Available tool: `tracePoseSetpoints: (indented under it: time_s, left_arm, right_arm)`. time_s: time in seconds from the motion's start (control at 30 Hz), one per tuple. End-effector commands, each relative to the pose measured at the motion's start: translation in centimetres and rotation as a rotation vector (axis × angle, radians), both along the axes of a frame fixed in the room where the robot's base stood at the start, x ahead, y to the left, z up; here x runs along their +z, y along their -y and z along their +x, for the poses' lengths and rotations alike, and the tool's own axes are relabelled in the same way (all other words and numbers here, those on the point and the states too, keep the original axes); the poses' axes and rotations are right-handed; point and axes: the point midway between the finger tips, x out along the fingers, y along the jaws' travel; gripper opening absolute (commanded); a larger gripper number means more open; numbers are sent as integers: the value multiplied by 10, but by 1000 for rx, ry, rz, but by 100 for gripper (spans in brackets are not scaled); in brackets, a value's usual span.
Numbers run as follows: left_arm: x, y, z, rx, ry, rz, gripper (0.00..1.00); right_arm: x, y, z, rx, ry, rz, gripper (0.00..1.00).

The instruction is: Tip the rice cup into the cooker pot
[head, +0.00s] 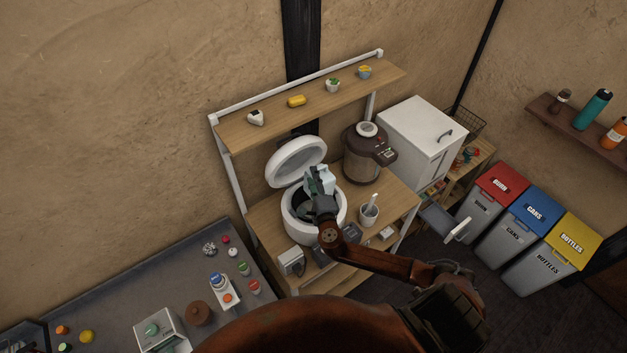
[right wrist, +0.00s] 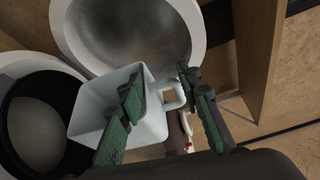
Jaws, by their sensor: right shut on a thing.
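The white rice cup (right wrist: 85,103) is a squarish cup with a side handle, and it appears tilted. It also shows in the head view (head: 327,177) above the open cooker. My right gripper (right wrist: 163,82) is shut on the cup near its handle side; the head view shows this gripper (head: 318,183) over the cooker. The white rice cooker (head: 300,231) stands on the wooden stand with its lid (head: 294,160) raised. Its dark pot (right wrist: 72,160) lies left of the cup in the wrist view, with a pale round patch inside. The cup's contents are hidden. My left gripper is out of view.
A brown hot-water dispenser (head: 363,160) stands right of the cooker, with a white utensil holder (head: 369,214) in front of it. A wooden shelf (head: 350,93) with small items runs above. A grey counter (head: 170,286) with several small objects is at lower left.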

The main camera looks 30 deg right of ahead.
Motion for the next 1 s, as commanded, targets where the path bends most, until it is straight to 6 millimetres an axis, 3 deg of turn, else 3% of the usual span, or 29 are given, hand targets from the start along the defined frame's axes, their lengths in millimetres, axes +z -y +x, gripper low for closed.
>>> tracePoseSetpoints:
  time_s: [0.8,1.0]
  left_arm:
    - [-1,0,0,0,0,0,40]
    - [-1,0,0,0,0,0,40]
  right_arm:
    - [70,1,0,2,-107,1339,0]
    - [76,0,-1,2,-118,1481,0]
